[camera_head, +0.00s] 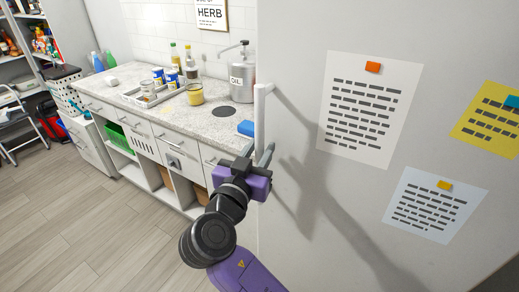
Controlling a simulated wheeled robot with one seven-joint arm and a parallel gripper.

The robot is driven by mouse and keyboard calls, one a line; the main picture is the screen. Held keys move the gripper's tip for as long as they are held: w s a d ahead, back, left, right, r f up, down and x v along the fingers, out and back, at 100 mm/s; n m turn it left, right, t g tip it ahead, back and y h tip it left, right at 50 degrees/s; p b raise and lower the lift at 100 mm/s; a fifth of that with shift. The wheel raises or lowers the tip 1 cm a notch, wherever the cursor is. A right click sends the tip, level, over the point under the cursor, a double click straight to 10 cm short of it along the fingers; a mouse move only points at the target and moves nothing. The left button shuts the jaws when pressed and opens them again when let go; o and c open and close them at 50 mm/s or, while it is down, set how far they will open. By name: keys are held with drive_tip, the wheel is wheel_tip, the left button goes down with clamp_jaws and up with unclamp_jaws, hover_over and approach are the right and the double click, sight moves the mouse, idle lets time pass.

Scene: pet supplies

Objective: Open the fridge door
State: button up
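The fridge (290,230) is the large light grey front that fills the right side of the view. Its door looks shut. A white vertical bar handle (260,115) stands out near the door's left edge. My gripper (258,152) is at the lower end of the handle, with its fingers pointing up and away from me. The fingers are apart, one on each side of the bar as seen here. I cannot tell whether either finger touches it. The purple gripper body hides what lies behind it.
A counter (195,122) with drawers runs left of the fridge. Paper notes (370,108) hang on the door. The wooden floor (80,220) at left is clear.

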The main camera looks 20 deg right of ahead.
clamp_jaws()
idle(1.2)
